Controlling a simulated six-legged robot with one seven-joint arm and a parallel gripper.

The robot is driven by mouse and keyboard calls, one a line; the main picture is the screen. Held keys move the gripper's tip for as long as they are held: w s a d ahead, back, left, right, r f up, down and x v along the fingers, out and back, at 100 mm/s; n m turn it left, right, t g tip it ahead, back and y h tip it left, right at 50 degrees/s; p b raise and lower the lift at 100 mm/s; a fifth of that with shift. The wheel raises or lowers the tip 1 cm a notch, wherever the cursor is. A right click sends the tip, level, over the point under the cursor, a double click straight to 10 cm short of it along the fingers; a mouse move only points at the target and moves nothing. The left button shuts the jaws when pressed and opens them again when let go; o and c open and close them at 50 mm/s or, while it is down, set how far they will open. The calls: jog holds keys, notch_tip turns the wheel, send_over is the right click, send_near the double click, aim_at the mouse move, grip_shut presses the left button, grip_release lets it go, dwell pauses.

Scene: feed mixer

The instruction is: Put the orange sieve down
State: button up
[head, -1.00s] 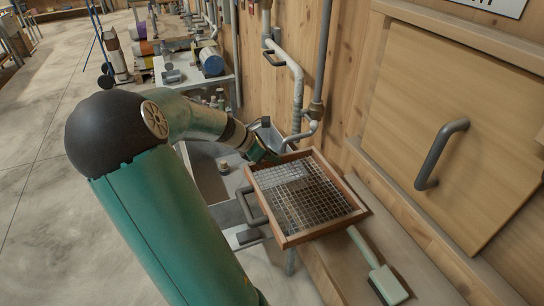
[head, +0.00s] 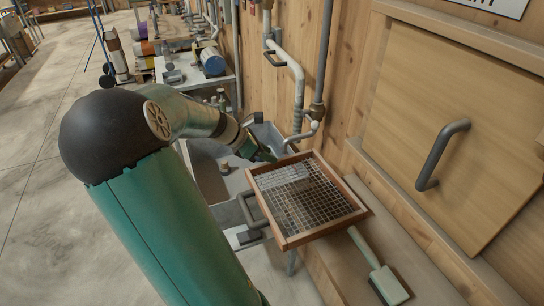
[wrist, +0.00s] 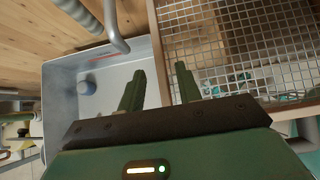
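The sieve, an orange-brown wooden frame with wire mesh, lies over the wooden ledge along the wall in the head view (head: 327,228). In the wrist view its near rail (wrist: 159,60) and mesh fill the upper right. My gripper (head: 271,156) is at the sieve's far left corner. In the wrist view its two green fingers (wrist: 158,82) are spread apart, with the rail showing between them and clear space beside it. The fingers look open and not clamped on the rail. The sieve's underside is hidden.
A pale green brush (head: 388,284) lies on the ledge right of the sieve. A grey sink (wrist: 67,85) is beside the sieve. Pipes (head: 298,85) run down the wall behind. A wooden panel with a grey handle (head: 438,155) is at the right.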

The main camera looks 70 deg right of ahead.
jog(key=v, duration=0.9)
jog(key=w+a+r+m+t+y, duration=0.1)
jog(key=a+m+t, duration=0.1)
jog(key=a, duration=1)
jog(key=w+a+r+m+t+y, duration=0.1)
jog(key=a+t, duration=0.4)
jog(key=a, duration=0.6)
jog(key=w+a+r+m+t+y, duration=0.2)
jog(key=w+a+m+t+y, duration=0.1)
jog(key=a, duration=0.9)
jog(key=shift+a+m+t, duration=0.3)
jog(key=shift+m, duration=0.3)
jog(key=shift+o, duration=0.5)
jog(key=s+a+m+t+y, duration=0.1)
jog(key=s+a+m, duration=0.1)
jog(key=a, duration=0.5)
jog(key=shift+s+a+r, duration=0.2)
jog(key=shift+s+r, duration=0.2)
jog(key=shift+s, duration=0.2)
jog(key=shift+d, duration=0.15)
